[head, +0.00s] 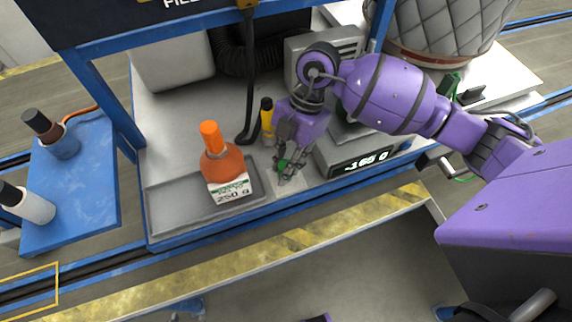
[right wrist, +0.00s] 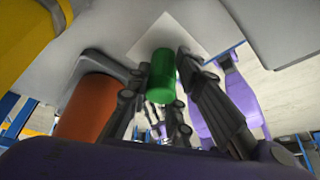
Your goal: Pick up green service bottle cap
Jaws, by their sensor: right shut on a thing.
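The green service bottle cap (right wrist: 161,68) shows as a small green cylinder between the fingers of my right gripper (right wrist: 160,88) in the right wrist view. In the head view the green cap (head: 282,164) is mostly hidden by my right gripper (head: 286,172), which points down over the front of the bench. The right gripper is shut on the cap. A pale square pad (head: 291,189) lies under the cap; whether the cap touches it I cannot tell. My left gripper is not in view.
An orange bottle (head: 226,168) labelled 250 g stands on a grey tray (head: 170,213) left of my right gripper. A yellow bottle with a black cap (head: 267,121) stands just behind it. A scale with a display (head: 362,162) is close on the right. A blue stand (head: 75,180) is far left.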

